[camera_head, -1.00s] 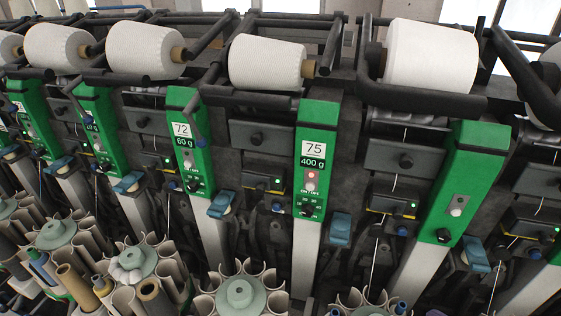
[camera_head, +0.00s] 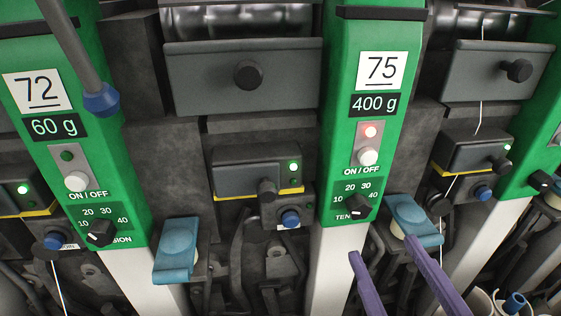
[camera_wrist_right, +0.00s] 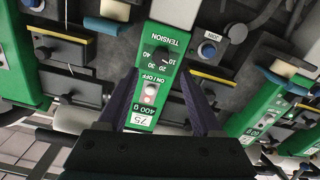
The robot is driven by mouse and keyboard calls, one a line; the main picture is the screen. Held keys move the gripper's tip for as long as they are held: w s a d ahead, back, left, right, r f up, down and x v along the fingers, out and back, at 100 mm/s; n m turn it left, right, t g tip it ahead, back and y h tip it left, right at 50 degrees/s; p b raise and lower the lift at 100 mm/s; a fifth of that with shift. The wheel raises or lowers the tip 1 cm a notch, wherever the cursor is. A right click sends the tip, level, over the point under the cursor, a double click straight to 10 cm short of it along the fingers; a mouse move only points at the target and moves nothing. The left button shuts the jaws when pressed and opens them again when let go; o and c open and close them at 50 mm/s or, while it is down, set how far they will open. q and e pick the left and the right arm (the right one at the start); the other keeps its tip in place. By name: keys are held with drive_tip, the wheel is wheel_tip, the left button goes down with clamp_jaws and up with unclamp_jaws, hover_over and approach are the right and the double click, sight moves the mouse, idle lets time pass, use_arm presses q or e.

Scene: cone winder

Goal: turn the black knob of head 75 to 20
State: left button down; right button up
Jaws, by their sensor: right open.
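Head 75 is a green panel (camera_head: 368,132) marked 75 and 400 g, right of the middle in the head view. Its black knob (camera_head: 356,207) sits low on the panel, below the 10 to 40 scale; I cannot make out its pointer setting. In the right wrist view the panel is upside down, with the knob (camera_wrist_right: 161,53) beyond the fingertips. My right gripper (camera_head: 384,248) is open, with two purple fingers below and right of the knob, touching nothing visible. It also shows in the wrist view (camera_wrist_right: 159,70), the fingers spread either side of the panel. My left gripper is out of view.
Above the knob are a white ON/OFF button (camera_head: 368,156) and a lit red lamp (camera_head: 370,132). A blue lever (camera_head: 414,220) stands close right of the knob. Head 72 (camera_head: 72,130) is at the left, with a blue-tipped rod (camera_head: 102,100) before it.

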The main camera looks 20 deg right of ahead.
sight(361, 211)
drive_tip(key=x, duration=0.6)
drive_tip(key=shift+w, duration=0.35)
drive_tip(key=shift+c, duration=0.4)
clamp_jaws()
